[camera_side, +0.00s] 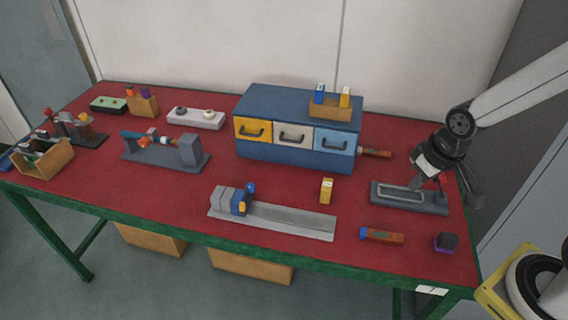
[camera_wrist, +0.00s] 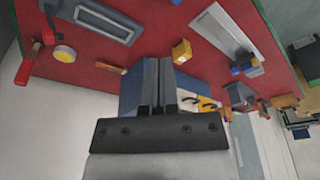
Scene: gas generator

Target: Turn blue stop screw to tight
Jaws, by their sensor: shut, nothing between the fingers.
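A grey rail (camera_side: 290,221) lies near the table's front edge, with a grey and blue stop block (camera_side: 228,199) at its left end. A small round blue knob (camera_side: 250,187), which looks like the blue stop screw, sticks up from the block. In the wrist view the rail (camera_wrist: 222,32) is at upper right, with blue parts of the block (camera_wrist: 245,66) at its lower end; how far the screw is turned cannot be told. My gripper (camera_wrist: 158,61) is shut and empty. In the side view it is at the far right, well apart from the screw.
A blue drawer cabinet (camera_side: 290,162) stands behind the rail. A yellow block (camera_side: 326,190) stands just behind the rail. A grey slotted fixture (camera_side: 408,198) sits at right by my arm. A red-brown cylinder (camera_side: 385,236) and a dark block (camera_side: 446,242) lie at front right.

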